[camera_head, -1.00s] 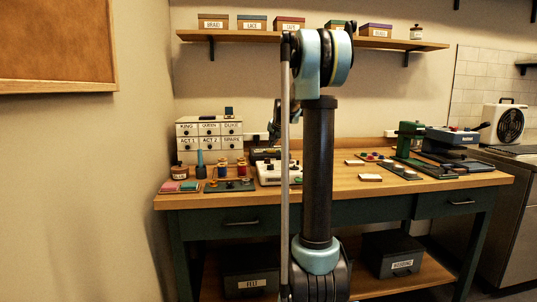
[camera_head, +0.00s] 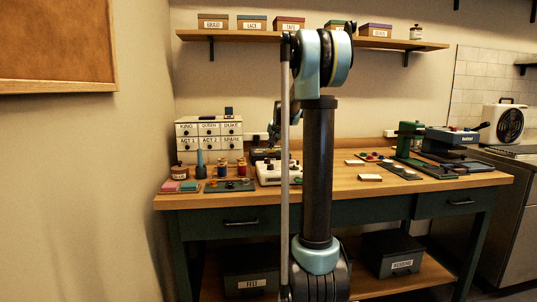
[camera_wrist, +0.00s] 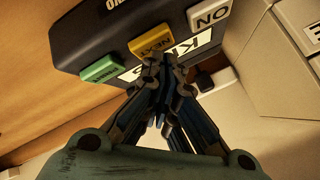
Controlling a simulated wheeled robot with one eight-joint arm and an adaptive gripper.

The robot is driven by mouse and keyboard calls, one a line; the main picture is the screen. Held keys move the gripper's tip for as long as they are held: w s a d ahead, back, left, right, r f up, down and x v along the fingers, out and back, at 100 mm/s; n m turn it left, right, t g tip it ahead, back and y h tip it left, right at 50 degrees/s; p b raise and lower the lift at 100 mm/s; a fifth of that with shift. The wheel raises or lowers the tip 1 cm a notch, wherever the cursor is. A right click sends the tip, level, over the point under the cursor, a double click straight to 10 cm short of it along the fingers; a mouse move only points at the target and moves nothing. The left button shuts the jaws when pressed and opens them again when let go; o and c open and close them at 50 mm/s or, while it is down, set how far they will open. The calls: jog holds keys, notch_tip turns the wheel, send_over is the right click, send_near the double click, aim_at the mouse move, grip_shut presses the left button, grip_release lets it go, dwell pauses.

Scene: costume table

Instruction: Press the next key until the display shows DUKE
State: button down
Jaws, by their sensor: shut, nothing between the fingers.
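A dark device with keys fills the top of the wrist view: a yellow NEXT key (camera_wrist: 150,40), a green key (camera_wrist: 103,68) on one side and a pale ON key (camera_wrist: 210,14) on the other. A white display strip (camera_wrist: 205,43) with black letters lies beside the keys. A K can be read on it; my fingers hide part of the rest. My gripper (camera_wrist: 157,62) is shut and empty, its tips at the lower edge of the NEXT key; whether they touch it I cannot tell. In the head view the device (camera_head: 262,154) is small and partly hidden by my arm.
A white drawer cabinet (camera_head: 209,139) with labelled drawers stands left of the device. Thread spools (camera_head: 241,167) and a white box with knobs (camera_head: 269,174) are in front. A green machine (camera_head: 407,139) stands to the right on the table (camera_head: 330,194).

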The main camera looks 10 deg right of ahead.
jog(key=shift+f, duration=0.45)
dwell(0.8)
jog(key=shift+r, duration=0.85)
jog(key=shift+r, duration=0.15)
jog(key=shift+r, duration=2.4)
